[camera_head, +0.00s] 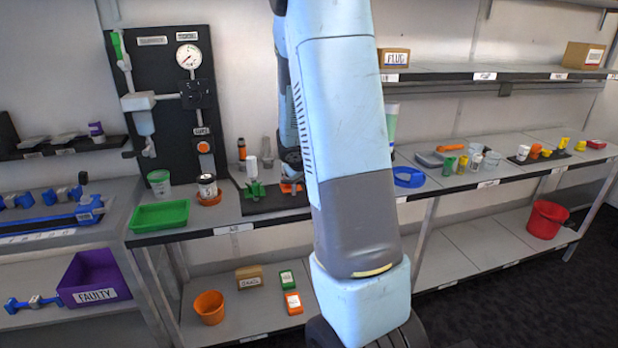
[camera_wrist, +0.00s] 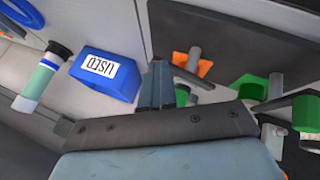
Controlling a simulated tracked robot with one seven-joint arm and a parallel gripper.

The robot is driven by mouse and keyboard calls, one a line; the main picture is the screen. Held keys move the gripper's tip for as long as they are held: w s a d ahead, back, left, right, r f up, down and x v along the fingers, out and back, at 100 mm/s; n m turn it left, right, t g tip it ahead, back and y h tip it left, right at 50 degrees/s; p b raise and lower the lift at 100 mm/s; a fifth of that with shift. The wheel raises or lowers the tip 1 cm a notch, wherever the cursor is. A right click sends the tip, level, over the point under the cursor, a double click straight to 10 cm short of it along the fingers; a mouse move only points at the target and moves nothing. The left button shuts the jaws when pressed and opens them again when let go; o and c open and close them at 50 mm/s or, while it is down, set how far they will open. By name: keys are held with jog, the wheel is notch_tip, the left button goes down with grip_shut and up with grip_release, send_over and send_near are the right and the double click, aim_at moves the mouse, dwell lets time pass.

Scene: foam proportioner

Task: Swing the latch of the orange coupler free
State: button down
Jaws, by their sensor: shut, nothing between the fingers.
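The orange coupler (camera_wrist: 206,69) shows in the wrist view on a dark mat, with a grey pipe rising from it and a grey lever-like piece beside it. I cannot tell clearly which piece is its latch. In the head view the coupler (camera_head: 290,188) is partly hidden behind my arm. My gripper (camera_wrist: 159,68) is shut and empty. In the wrist view its fingertips lie just left of the coupler, apparently apart from it. A green coupler (camera_wrist: 250,87) sits to its right in the wrist view.
A blue box marked USED (camera_wrist: 106,74) and a green-banded bottle (camera_wrist: 42,78) lie left of my fingers in the wrist view. A panel with a gauge (camera_head: 188,56) stands behind the bench. A green tray (camera_head: 160,215) lies at the bench's front left.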

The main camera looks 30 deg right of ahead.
jog(key=shift+s+d, duration=0.25)
jog(key=shift+d, duration=0.15)
jog(key=s+a+r, duration=0.6)
jog(key=s+r, duration=0.1)
jog(key=r, duration=0.1)
jog(key=shift+s, duration=0.15)
jog(key=shift+a, duration=0.1)
dwell(0.5)
